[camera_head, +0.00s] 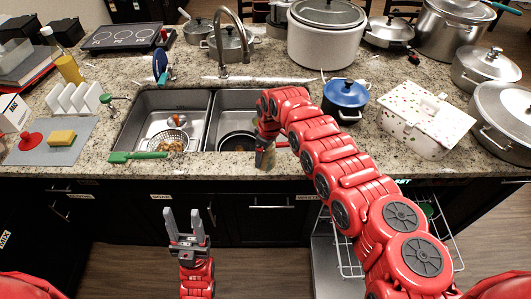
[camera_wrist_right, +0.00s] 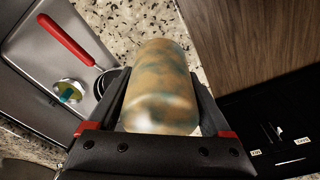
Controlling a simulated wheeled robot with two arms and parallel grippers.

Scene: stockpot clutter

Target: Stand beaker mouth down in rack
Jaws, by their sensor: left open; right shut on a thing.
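The beaker is a tan cylinder with blue-green smudges, seen large in the right wrist view (camera_wrist_right: 160,85). My right gripper (camera_wrist_right: 160,115) is shut on it, with one finger along each side. In the head view the beaker (camera_head: 266,160) is small and partly hidden by my right gripper, at the counter's front edge by the right sink basin. I cannot tell which end is its mouth. A pulled-out wire rack (camera_head: 350,262) shows low at right, partly behind my right arm. My left gripper (camera_head: 187,222) is open and empty in front of the cabinets.
The double sink (camera_head: 128,128) holds a colander (camera_head: 172,141) on the left and a dark pan (camera_head: 237,141) on the right. A white slotted holder (camera_head: 75,98) stands on the left counter. A blue pot (camera_head: 345,95) and a speckled box (camera_head: 415,120) stand right of the sink.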

